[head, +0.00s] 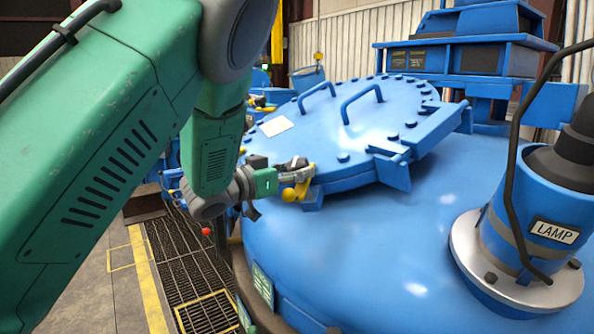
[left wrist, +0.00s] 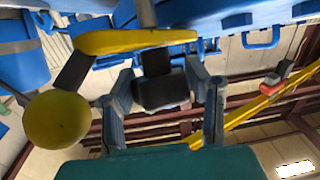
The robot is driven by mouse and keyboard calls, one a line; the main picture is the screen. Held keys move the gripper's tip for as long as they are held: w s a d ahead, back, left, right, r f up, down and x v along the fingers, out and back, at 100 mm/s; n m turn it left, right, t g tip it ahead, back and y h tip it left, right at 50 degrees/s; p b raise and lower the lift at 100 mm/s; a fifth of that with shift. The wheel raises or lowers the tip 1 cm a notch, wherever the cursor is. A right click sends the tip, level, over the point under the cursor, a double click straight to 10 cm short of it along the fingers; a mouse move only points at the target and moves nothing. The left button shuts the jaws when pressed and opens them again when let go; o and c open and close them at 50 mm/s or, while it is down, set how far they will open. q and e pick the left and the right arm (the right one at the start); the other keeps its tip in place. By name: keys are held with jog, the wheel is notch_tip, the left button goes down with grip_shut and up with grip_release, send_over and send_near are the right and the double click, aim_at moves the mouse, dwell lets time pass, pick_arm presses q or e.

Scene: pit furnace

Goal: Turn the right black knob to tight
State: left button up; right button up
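A black knob (left wrist: 160,90) shows in the left wrist view, just below a yellow bar (left wrist: 137,41) under the blue furnace lid. My left gripper (left wrist: 160,100) has its two grey fingers spread, one on each side of this knob. I cannot tell whether either finger touches it. In the head view my left gripper (head: 291,178) is at the lid's near left edge, beside a yellow fitting (head: 299,190). There the knob is mostly hidden by the gripper, and its turn position cannot be read. My right gripper is not in view.
A yellow ball (left wrist: 57,118) sits close to the left finger. The round blue lid (head: 385,115) with bolts and two handles lies beyond the gripper. A lamp housing (head: 535,225) stands at the right. A floor grating (head: 190,260) lies below left.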

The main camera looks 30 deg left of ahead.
pick_arm(q)
jog(key=shift+r+m+g+h, duration=0.1)
jog(key=shift+m+g+h, duration=0.2)
jog(key=shift+m+h, duration=0.25)
jog(key=shift+c, duration=0.3)
jog(key=o, duration=1.2)
jog(key=v, duration=1.2)
jog(key=shift+a+f, duration=0.1)
jog(key=shift+f, duration=0.1)
jog(key=shift+w+f, duration=0.1)
jog(key=shift+f, duration=0.05)
